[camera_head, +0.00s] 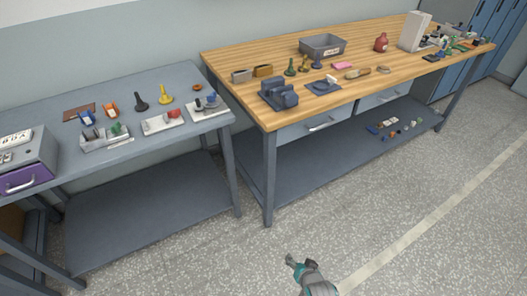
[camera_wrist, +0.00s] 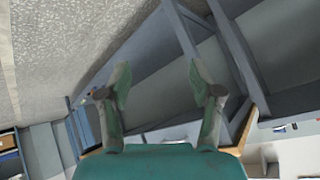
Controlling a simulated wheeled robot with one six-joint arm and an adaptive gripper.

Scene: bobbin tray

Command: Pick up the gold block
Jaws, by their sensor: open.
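A small gold-brown block (camera_head: 263,70) stands near the left back of the wooden-topped workbench (camera_head: 225,62). It looks like the gold block, though it is small in the view. A greyish block (camera_head: 241,76) stands just left of it. My gripper (camera_head: 291,260) is low over the floor, in front of the workbench and far from the block. In the wrist view my gripper (camera_wrist: 160,92) has its two fingers wide apart with nothing between them. The gold block cannot be made out in the wrist view.
Near the block are a blue-grey holder (camera_head: 278,94), green and gold bobbin-like pieces (camera_head: 290,68), and a grey bin (camera_head: 323,45). A grey table (camera_head: 75,155) with small trays stands to the left. The speckled floor (camera_head: 400,220) in front is clear.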

